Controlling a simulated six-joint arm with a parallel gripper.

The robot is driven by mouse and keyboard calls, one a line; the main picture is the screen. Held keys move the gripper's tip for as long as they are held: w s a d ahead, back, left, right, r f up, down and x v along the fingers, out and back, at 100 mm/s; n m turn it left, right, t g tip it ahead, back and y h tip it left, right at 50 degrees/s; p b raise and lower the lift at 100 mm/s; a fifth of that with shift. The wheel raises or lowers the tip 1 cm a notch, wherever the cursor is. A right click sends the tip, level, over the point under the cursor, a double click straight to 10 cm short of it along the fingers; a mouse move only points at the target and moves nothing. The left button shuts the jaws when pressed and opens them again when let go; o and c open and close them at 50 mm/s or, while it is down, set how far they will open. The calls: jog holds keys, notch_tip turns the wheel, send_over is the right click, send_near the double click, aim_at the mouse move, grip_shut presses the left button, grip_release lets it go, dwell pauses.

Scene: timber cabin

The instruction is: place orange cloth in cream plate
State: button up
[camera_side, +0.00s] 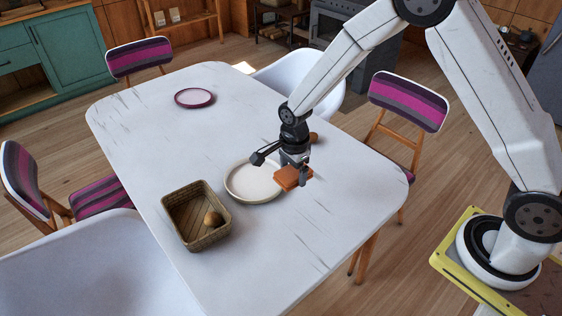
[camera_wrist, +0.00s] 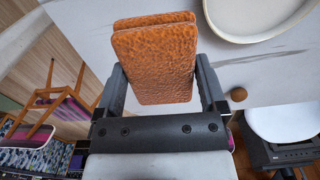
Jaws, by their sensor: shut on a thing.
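The orange cloth (camera_side: 288,179) is a folded, textured square block. My gripper (camera_side: 294,171) is shut on it, with a finger on each side. In the wrist view, the cloth (camera_wrist: 155,50) fills the space between the fingers. The cream plate (camera_side: 245,184) is round and shallow and lies on the table. The cloth is just right of the plate in the side view, near its rim. The plate also shows at the upper right of the wrist view (camera_wrist: 284,39), cut off by the frame. The cloth's exact height above the table is hard to tell.
A wicker basket (camera_side: 175,212) with a round brown item (camera_side: 213,219) stands left of the plate. A purple-rimmed plate (camera_side: 194,98) lies at the far end. A small brown thing (camera_side: 314,137) sits behind my gripper. The white table (camera_side: 150,140) is otherwise mostly clear, with chairs around it.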

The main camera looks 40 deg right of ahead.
jog(key=w+f, duration=0.3)
jog(key=w, duration=0.5)
send_over(260, 187)
jog(key=shift+s+d+f, duration=0.1)
jog(key=shift+f, duration=2.9)
jog(key=shift+w+f, duration=0.2)
jog(key=shift+f, duration=1.55)
jog(key=shift+f, duration=0.15)
jog(key=o, duration=0.9)
